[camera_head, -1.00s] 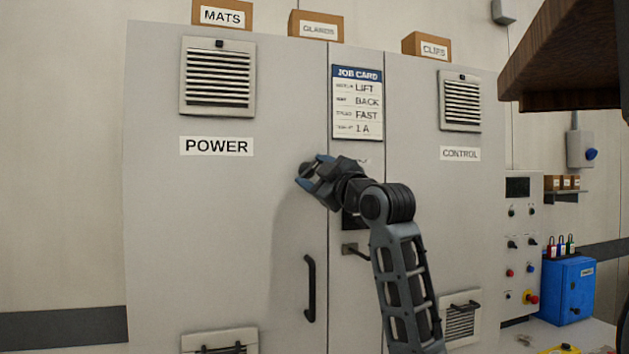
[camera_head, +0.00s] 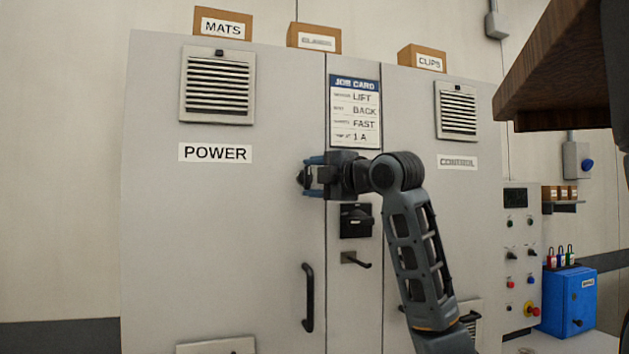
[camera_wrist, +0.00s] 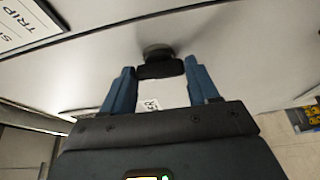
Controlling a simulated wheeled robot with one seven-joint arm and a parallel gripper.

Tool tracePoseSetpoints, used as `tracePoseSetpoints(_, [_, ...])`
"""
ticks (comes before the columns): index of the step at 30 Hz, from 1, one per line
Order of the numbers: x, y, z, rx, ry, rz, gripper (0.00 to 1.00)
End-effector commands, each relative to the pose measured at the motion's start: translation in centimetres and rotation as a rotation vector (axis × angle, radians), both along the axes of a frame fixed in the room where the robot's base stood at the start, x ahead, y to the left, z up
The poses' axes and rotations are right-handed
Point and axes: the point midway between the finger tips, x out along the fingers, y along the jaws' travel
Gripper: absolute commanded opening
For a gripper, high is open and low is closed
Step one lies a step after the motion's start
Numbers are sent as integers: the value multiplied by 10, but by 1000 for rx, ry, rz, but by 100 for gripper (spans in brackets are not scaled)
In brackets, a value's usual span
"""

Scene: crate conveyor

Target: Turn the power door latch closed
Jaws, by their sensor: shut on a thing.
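The power door (camera_head: 230,230) is the wide left cabinet door, flat against the frame, with a POWER label (camera_head: 215,153). Its latch (camera_head: 301,178) is a small dark knob near the door's right edge, mostly hidden by my fingers in the head view. In the wrist view the latch (camera_wrist: 158,66) is a black bar on a round base. My gripper (camera_head: 312,176) has its blue fingers on either side of the latch and is shut on it. In the wrist view my gripper (camera_wrist: 160,75) holds the bar crosswise between the fingertips.
Below my gripper are a black rotary switch (camera_head: 356,221), a small lever (camera_head: 355,259) and the door's black pull handle (camera_head: 308,298). A job card (camera_head: 355,112) hangs above. A brown overhang (camera_head: 565,70) is at upper right; a blue box (camera_head: 568,302) stands lower right.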

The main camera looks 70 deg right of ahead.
Motion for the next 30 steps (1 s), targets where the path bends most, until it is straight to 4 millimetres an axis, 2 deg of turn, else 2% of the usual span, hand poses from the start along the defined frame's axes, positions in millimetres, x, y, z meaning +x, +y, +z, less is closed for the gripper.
tracePoseSetpoints(16, [1,0,-1,-15,23,0,29])
tracePoseSetpoints(17, [1,0,-1,-15,23,0,60])
tracePoseSetpoints(24, [0,0,0,-16,22,0,83])
tracePoseSetpoints(30, [0,0,0,-16,21,0,85])
